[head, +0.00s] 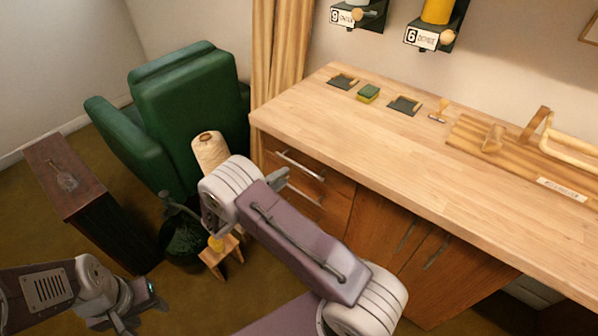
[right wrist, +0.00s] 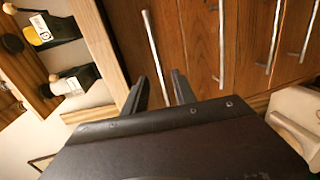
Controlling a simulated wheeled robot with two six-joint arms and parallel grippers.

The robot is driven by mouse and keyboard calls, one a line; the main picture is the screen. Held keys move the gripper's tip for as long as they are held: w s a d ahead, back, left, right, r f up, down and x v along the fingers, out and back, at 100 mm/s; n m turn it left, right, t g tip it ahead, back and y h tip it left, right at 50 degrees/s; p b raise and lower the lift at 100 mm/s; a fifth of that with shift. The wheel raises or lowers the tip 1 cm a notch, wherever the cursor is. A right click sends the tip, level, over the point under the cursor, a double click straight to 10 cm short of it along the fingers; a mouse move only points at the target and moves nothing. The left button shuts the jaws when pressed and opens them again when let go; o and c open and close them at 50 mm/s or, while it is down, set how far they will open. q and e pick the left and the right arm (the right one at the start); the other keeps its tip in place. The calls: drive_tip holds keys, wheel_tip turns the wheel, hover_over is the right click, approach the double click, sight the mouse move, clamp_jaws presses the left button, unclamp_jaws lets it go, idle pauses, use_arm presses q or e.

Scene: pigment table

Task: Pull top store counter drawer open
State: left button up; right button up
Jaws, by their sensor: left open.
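The store counter (head: 400,170) has a pale wooden top and brown fronts. Its top drawer (head: 320,172) looks shut, with a straight metal handle (head: 300,165). In the right wrist view this handle (right wrist: 152,45) runs down between my right fingers. My right gripper (head: 280,180) is at the left drawer fronts, partly hidden behind its own wrist; its two dark fingers show in the right wrist view (right wrist: 160,92), apart on either side of the handle. Whether they touch it I cannot tell. My left gripper (head: 125,312) is open and empty, low at the lower left.
A lower handle (head: 303,193) sits below the top one. A sponge (head: 368,93) lies on the counter.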

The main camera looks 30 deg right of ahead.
sight(299, 166)
drive_tip(key=x, duration=0.9)
drive_tip(key=shift+d, duration=0.1)
drive_tip(key=shift+s, duration=0.1)
clamp_jaws()
idle(1.0)
